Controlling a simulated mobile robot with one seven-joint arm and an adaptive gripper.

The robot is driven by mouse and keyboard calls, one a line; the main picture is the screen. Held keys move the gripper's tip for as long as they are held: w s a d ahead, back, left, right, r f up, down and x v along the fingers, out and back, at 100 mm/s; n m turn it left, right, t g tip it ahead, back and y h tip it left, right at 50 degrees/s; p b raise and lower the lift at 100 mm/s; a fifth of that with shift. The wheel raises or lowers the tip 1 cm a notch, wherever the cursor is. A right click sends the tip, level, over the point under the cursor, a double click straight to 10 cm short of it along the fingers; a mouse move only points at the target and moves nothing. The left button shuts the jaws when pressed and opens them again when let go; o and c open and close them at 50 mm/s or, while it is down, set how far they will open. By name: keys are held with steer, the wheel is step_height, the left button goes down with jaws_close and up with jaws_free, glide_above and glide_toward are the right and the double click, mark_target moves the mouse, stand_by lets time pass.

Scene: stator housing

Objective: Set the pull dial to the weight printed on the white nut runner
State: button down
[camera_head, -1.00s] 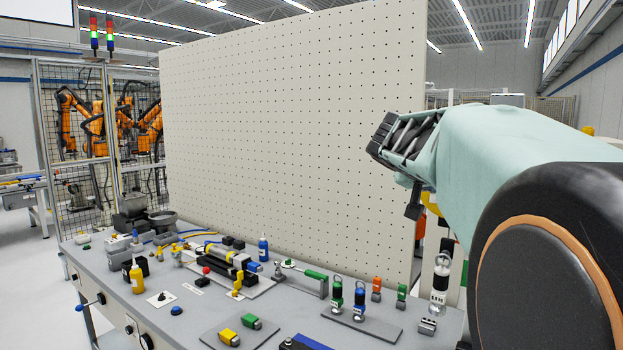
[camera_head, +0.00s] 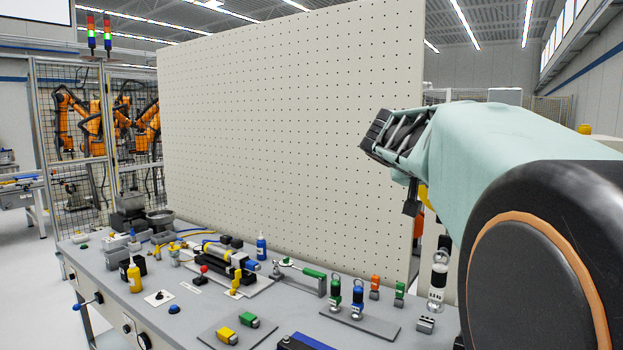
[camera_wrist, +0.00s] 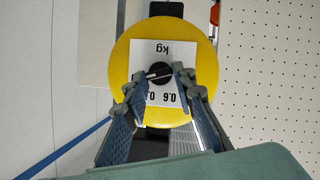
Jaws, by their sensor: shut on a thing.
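My gripper (camera_wrist: 162,75) is shut on the dark knob (camera_wrist: 158,68) at the dial's middle. A thin pale line crosses the knob nearly level. In the head view my arm hides most of the dial; a bit of yellow shows below the sleeve. A white and black upright tool (camera_head: 438,278), apparently the white nut runner, stands at the bench's right; its print is too small to read.
Green (camera_head: 335,293) and blue (camera_head: 357,299) ringed tools stand on a grey plate. Orange (camera_head: 375,283) and green (camera_head: 399,291) blocks stand behind. A large pegboard (camera_head: 290,130) rises behind the bench. A clamped cylinder assembly fills the bench's middle.

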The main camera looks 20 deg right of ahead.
steer(key=shift+w+a+f+n+g+h+b, duration=0.1)
steer(key=shift+n+g+h+b, duration=0.35)
steer(key=shift+n+b, duration=0.75)
steer(key=shift+w+a+f+n+g+h+b, duration=0.15)
steer(key=shift+n+g+h+b, duration=0.15)
steer(key=shift+n+h+b, duration=0.65)
steer(key=shift+w+f+n+g+h+b, duration=0.1)
steer(key=shift+n+g+h+b, duration=0.25)
steer(key=shift+n+b, duration=1.1)
steer(key=shift+b, duration=0.3)
steer(key=c, duration=1.6)
jaws_free()
steer(key=v, duration=1.2)
